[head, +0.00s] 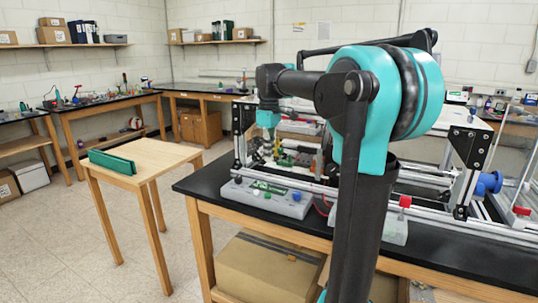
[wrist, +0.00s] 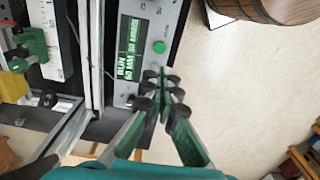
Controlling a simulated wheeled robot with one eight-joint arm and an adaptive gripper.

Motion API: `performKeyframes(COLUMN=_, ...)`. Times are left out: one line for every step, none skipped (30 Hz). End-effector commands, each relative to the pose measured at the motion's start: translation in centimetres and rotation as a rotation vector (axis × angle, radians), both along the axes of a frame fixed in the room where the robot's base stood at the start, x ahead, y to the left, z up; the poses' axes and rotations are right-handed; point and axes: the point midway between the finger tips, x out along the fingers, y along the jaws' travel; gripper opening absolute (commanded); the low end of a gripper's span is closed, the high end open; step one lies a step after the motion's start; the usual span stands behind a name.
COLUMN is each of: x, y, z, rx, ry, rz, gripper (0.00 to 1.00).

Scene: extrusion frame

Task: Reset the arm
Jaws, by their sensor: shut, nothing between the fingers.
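My arm rises in front of the bench in the head view, with its elbow high and its teal wrist (head: 267,118) hanging over the left end of the extrusion frame (head: 308,184). In the wrist view my gripper (wrist: 165,82) has its dark fingertips together with nothing between them. In the head view the fingertips are hard to make out against the frame.
The frame stands on a black-topped bench (head: 205,184). A grey control box (head: 292,208) with coloured buttons sits at its front edge. A small wooden table (head: 160,155) at left holds a green tray-like object (head: 112,162). Cardboard boxes (head: 265,272) lie under the bench. Floor at left is clear.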

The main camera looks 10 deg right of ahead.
Motion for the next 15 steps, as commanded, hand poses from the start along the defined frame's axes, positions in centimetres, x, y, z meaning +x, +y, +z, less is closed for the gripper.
performKeyframes(x=0.0, y=0.0, z=0.0, rx=0.000, ry=0.000, rz=0.000, gripper=0.00)
performKeyframes(x=0.0, y=0.0, z=0.0, rx=0.000, ry=0.000, rz=0.000, gripper=0.00)
performKeyframes(x=0.0, y=0.0, z=0.0, rx=0.000, ry=0.000, rz=0.000, gripper=0.00)
performKeyframes(x=0.0, y=0.0, z=0.0, rx=0.000, ry=0.000, rz=0.000, gripper=0.00)
performKeyframes(x=0.0, y=0.0, z=0.0, rx=0.000, ry=0.000, rz=0.000, gripper=0.00)
performKeyframes(x=0.0, y=0.0, z=-0.1, rx=0.000, ry=-0.001, rz=-0.002, gripper=0.00)
performKeyframes(x=-0.1, y=-0.1, z=-0.3, rx=0.000, ry=-0.003, rz=-0.007, gripper=0.00)
performKeyframes(x=-0.3, y=-0.1, z=-0.5, rx=0.001, ry=-0.006, rz=-0.015, gripper=0.00)
performKeyframes(x=-0.6, y=-0.2, z=-1.1, rx=0.001, ry=-0.012, rz=-0.032, gripper=0.00)
performKeyframes(x=-0.9, y=-0.4, z=-1.8, rx=0.003, ry=-0.019, rz=-0.051, gripper=0.00)
performKeyframes(x=-1.3, y=-0.5, z=-2.6, rx=0.004, ry=-0.029, rz=-0.075, gripper=0.00)
performKeyframes(x=-2.0, y=-0.8, z=-3.9, rx=0.007, ry=-0.044, rz=-0.115, gripper=0.00)
performKeyframes(x=-2.7, y=-1.0, z=-5.1, rx=0.010, ry=-0.057, rz=-0.151, gripper=0.00)
performKeyframes(x=-3.5, y=-1.3, z=-6.3, rx=0.014, ry=-0.074, rz=-0.191, gripper=0.00)
performKeyframes(x=-4.7, y=-1.6, z=-8.2, rx=0.021, ry=-0.095, rz=-0.250, gripper=0.00)
